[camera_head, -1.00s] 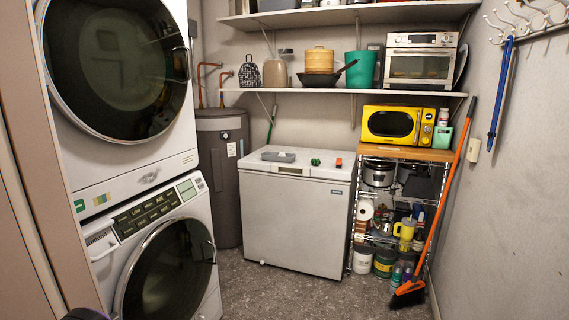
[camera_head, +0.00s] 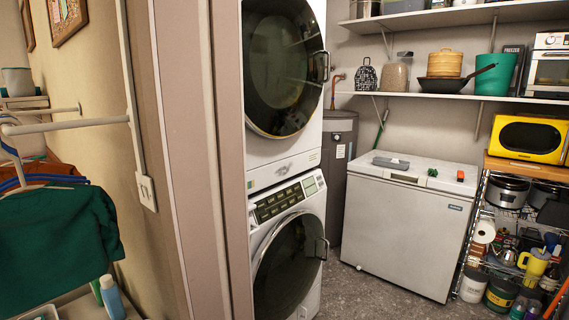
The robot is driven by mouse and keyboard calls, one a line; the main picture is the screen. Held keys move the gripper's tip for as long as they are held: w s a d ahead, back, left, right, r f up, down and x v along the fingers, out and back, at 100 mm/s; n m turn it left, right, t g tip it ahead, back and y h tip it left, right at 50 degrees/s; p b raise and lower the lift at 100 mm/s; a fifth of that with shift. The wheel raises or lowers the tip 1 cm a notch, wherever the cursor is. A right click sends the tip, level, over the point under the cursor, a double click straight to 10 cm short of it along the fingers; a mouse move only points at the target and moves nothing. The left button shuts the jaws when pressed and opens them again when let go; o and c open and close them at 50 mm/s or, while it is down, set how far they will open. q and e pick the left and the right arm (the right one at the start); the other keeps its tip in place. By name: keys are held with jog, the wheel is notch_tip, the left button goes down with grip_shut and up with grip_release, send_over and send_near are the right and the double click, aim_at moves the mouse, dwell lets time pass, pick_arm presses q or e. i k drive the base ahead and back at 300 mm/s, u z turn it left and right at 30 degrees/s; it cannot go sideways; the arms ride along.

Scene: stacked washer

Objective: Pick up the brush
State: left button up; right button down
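I cannot tell for sure which thing is the brush. Three small items lie on top of the white chest freezer (camera_head: 405,230): a long grey item (camera_head: 391,163) at the back left, a small green item (camera_head: 432,172) near the middle, and a small red-orange item (camera_head: 460,176) at the right. They are too small to identify surely. A thin green handle (camera_head: 383,125) leans against the wall behind the freezer; its lower end is hidden. Neither of my grippers is in view.
A stacked washer and dryer (camera_head: 285,195) stands left of the freezer, beside a beige wall edge (camera_head: 180,150). Green clothing (camera_head: 60,235) hangs at the left. A wire shelf (camera_head: 500,215) with a yellow microwave (camera_head: 530,138) stands at the right. Grey floor shows before the freezer.

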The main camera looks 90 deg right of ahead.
aim_at(460, 177)
jog(key=z, duration=0.05)
jog(key=i, duration=0.55)
jog(key=z, duration=4.1)
jog(key=i, duration=0.95)
jog(key=z, duration=0.05)
